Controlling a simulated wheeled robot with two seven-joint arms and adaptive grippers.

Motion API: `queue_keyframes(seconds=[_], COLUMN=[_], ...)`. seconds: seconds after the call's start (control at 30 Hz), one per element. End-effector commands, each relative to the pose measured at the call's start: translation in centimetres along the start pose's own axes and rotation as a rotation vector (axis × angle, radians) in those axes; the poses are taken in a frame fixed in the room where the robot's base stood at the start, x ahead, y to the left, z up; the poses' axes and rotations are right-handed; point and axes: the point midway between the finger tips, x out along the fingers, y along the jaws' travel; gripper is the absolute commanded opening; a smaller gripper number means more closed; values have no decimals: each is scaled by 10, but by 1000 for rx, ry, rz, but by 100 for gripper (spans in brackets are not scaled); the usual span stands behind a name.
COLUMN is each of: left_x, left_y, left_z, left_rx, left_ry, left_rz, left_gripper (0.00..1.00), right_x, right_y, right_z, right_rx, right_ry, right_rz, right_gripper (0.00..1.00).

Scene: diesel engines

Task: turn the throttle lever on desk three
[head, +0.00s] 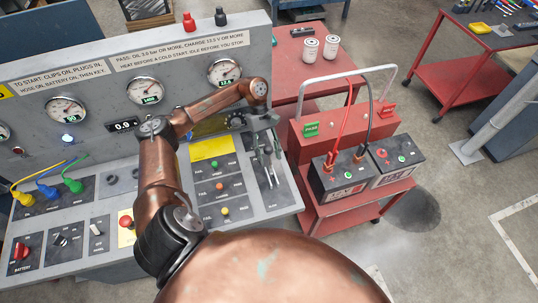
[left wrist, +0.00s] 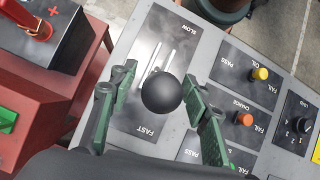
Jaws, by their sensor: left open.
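The throttle lever's round black knob (left wrist: 163,94) stands over a dark plate (left wrist: 147,122) marked SLOW and FAST, with two pale slots. The plate also shows at the right end of the console in the head view (head: 280,194). My left gripper (head: 266,154) is over this plate; in the left wrist view its green-padded fingers (left wrist: 160,84) are open, one on each side of the knob. I cannot tell whether either finger touches it. In the head view the gripper largely hides the knob. My right gripper is not in view.
Test switches with coloured knobs (head: 222,187) sit just left of the throttle plate. A red emergency button (head: 126,222) and plugged cables (head: 47,190) are further left. A red cart (head: 312,213) with two batteries (head: 340,180) stands close to the console's right edge.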

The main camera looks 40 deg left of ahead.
Motion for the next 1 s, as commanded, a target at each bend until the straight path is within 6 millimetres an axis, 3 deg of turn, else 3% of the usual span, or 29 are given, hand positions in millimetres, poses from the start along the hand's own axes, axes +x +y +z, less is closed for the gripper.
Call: queue_keyframes(seconds=[0.27, 0.7, 1.0], left_x=[-4, -67, -86], left_y=[0, -5, -6], left_z=[2, 40, 52], left_rx=[1, 2, 0], left_ry=[1, 2, 0], left_rz=[1, 1, 0], left_gripper=[43, 43, 43], right_x=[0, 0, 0], right_y=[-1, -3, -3], right_z=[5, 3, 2], right_rx=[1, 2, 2], right_ry=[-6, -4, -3], right_rz=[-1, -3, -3], right_gripper=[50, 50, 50])
